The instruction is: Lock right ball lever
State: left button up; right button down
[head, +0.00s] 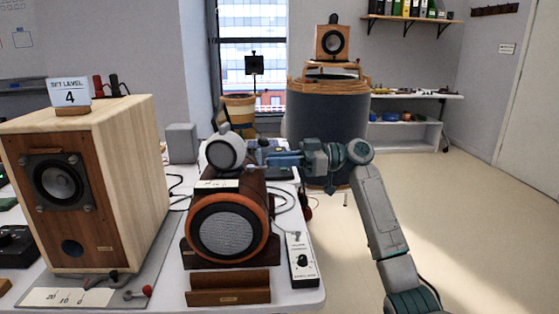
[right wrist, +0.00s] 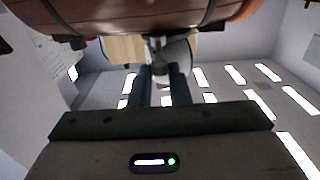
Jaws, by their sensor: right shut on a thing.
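My right gripper (head: 254,157) reaches in from the right above the back of the round-fronted speaker. It is shut on a pale, rounded part, which shows between the fingers in the right wrist view (right wrist: 174,52). In the head view a pale grey ball-like part (head: 225,152) with a dark ring sits at the fingertips. I cannot tell for sure that it is the lever's ball. The round-fronted speaker (head: 229,231), with an orange rim, stands in a brown cradle. A small lever with a red ball (head: 147,290) lies at the wooden speaker's base. My left gripper is not in view.
The large wooden speaker (head: 131,190) fills the left of the white table. A control box (head: 302,260) with a black knob stands at the front right edge. Cables run behind the speakers. Floor is open on the right.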

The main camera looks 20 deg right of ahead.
jog(key=c, duration=1.4)
grip_release()
jog(key=shift+o, duration=0.2)
